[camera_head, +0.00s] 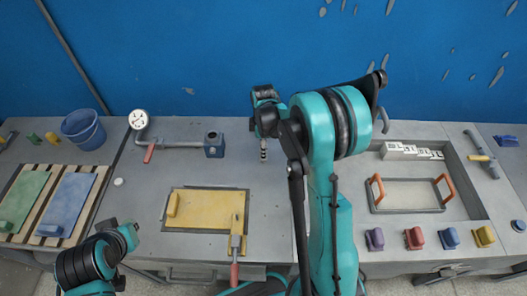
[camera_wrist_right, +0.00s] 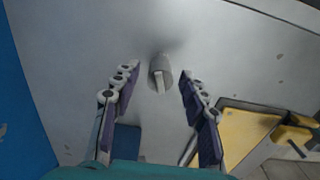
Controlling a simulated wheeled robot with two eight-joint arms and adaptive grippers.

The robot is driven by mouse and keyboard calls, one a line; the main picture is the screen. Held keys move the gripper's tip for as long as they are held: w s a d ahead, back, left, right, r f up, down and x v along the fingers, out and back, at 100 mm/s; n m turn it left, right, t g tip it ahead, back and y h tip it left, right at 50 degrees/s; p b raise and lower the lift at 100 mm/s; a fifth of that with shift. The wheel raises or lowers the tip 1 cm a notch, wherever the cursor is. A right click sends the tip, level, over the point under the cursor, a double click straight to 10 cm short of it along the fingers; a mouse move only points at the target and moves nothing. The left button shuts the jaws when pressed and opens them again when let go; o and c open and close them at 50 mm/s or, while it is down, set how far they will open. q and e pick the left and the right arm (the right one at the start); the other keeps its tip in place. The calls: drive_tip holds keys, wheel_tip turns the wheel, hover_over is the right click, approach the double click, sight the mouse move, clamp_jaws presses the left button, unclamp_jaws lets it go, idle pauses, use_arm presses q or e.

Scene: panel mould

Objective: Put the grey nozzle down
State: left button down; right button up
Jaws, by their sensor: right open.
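The grey nozzle (camera_wrist_right: 160,72) is a small pale cylinder with a flat slotted tip. In the right wrist view it is on the grey table top, between the fingers of my right gripper (camera_wrist_right: 158,82). The fingers are open, with a gap on each side of the nozzle. In the head view my right gripper (camera_head: 263,150) points down over the table behind the yellow panel; I cannot make out the nozzle there.
A yellow panel (camera_head: 207,208) lies in front of the right gripper. A grey pipe with a gauge (camera_head: 138,119) and a blue block (camera_head: 214,145) stand to the left. A recessed tray with an orange-handled frame (camera_head: 408,209) is at right. Bare table surrounds the nozzle.

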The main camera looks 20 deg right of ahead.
wheel_tip(320, 180, up, 9)
drive_tip(key=p, duration=0.2)
drive_tip(key=s+a+r+m+t, duration=0.3)
drive_tip(key=s+a+r+m, duration=0.2)
drive_tip(key=s+r, duration=0.35)
drive_tip(key=s+a+m+t, duration=0.3)
drive_tip(key=s+m, duration=0.4)
drive_tip(key=s, duration=0.3)
drive_tip(key=shift+s+a+f+m+t, duration=0.15)
drive_tip(key=shift+s+a+m+t, duration=0.25)
drive_tip(key=shift+t, duration=0.2)
